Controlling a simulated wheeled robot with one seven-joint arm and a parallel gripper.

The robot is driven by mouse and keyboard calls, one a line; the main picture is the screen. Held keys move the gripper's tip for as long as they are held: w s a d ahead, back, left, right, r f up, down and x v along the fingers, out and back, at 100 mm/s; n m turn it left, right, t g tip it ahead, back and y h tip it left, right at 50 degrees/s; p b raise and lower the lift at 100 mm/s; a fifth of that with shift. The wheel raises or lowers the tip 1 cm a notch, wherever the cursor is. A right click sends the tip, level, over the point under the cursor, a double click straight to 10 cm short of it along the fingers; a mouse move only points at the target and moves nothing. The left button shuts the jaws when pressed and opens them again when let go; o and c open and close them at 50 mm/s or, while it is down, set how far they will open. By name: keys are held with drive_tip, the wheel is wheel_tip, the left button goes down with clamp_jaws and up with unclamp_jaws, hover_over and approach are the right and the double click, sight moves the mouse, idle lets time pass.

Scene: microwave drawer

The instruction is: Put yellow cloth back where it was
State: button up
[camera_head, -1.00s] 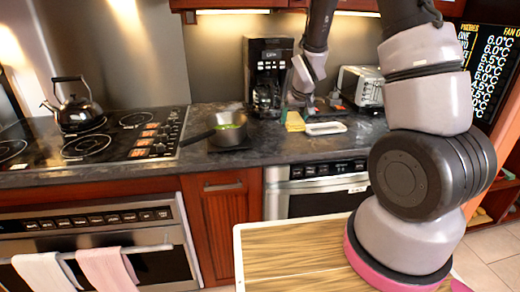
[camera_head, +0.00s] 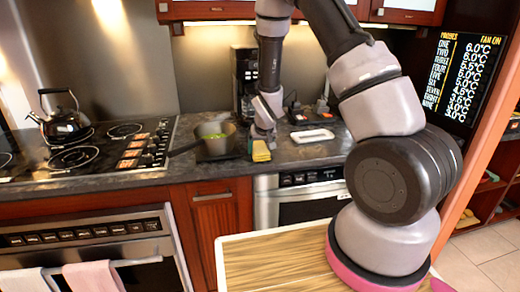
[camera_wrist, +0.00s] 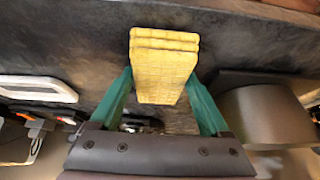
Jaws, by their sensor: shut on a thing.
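The yellow cloth (camera_head: 261,151) is a small folded pad at the counter's front part, between the pot and a white tray. My gripper (camera_head: 262,137) points down over it. In the wrist view the yellow cloth (camera_wrist: 162,70) sits between the two green fingers of my gripper (camera_wrist: 160,92), which is shut on it. The cloth's folded layers show at its far end. I cannot tell whether the cloth touches the counter or hangs just above it.
A white tray (camera_head: 312,135) lies to the right. A coffee maker (camera_head: 242,80) stands behind, partly hidden by my arm. The stove (camera_head: 110,148) with a kettle (camera_head: 62,120) is at left.

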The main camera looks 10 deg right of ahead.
drive_tip(key=shift+f, duration=0.15)
drive_tip(key=o, duration=1.2)
drive_tip(key=shift+c, duration=0.2)
drive_tip(key=s+d+r+m+y, duration=0.1)
drive_tip(key=s+r, duration=0.4)
drive_tip(key=r, duration=0.5)
drive_tip(key=s+d+r+m, duration=0.1)
drive_tip(key=s+r, duration=0.4)
drive_tip(key=r, duration=0.5)
drive_tip(key=s+d+r+m, duration=0.1)
drive_tip(key=s+d+r, duration=0.1)
drive_tip(key=s+r, duration=0.6)
drive_tip(key=s+d+r+m+t+y, duration=0.1)
drive_tip(key=s+d+r, duration=0.1)
drive_tip(key=s+r, duration=0.7)
drive_tip(key=shift+s+r, duration=0.15)
drive_tip(key=shift+s, duration=1)
